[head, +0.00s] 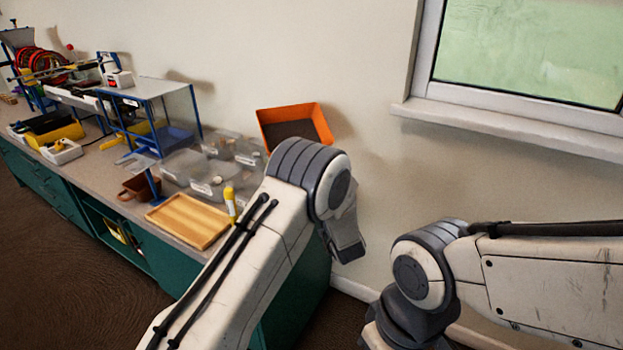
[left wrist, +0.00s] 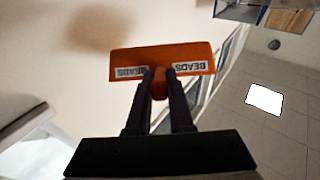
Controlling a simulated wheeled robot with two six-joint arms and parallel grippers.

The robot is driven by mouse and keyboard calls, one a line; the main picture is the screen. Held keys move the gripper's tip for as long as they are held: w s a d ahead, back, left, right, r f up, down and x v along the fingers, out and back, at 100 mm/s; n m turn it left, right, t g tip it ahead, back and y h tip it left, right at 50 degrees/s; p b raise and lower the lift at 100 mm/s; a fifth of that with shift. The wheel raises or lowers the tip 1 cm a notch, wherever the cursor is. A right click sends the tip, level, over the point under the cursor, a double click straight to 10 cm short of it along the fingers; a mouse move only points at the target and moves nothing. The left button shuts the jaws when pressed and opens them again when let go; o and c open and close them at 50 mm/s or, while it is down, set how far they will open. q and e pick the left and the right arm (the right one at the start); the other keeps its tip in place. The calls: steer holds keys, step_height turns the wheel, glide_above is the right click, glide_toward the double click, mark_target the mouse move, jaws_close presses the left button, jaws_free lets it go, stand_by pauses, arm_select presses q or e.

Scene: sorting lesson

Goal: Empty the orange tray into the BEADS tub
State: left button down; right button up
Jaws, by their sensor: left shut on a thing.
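The orange tray (head: 318,118) is up in front of the wall at the right end of the bench, tilted so that its dark grey inside shows in the head view. I cannot tell what lies in it. In the left wrist view the tray (left wrist: 160,57) carries BEADS labels, and my left gripper (left wrist: 160,76) is shut on its orange handle. In the head view my left arm hides that gripper. Clear tubs (head: 205,170) with small pale things inside stand on the bench left of the tray; their labels are too small to read, so I cannot pick out the BEADS tub. My right gripper is not in view.
A wooden tray (head: 188,221) and a yellow glue stick (head: 230,203) are in front of the tubs. A brown pot (head: 138,187) is to their left. A blue-framed clear stand (head: 150,88) rises behind. A window sill (head: 500,125) juts from the wall at right.

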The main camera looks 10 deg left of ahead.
arm_select(q)
steer(key=shift+f+b, duration=0.25)
steer(key=shift+b, duration=0.2)
steer(key=shift+r+t, duration=0.2)
steer(key=shift+t, duration=0.1)
steer(key=shift+s+r+n, duration=0.2)
steer(key=shift+s+n, duration=0.15)
steer(key=shift+n, duration=0.35)
steer(key=s+a+n+t+h+b, duration=0.1)
steer(key=s+a+n+b, duration=0.3)
steer(key=n+b, duration=0.6)
steer(key=s+a+n+h+b, duration=0.2)
steer(key=s+a+n+b, duration=0.2)
steer(key=n+b, duration=0.7)
steer(key=shift+s+a+r+t+h+b, duration=0.3)
steer(key=shift+a+b, duration=1.05)
steer(key=shift+b, duration=1.05)
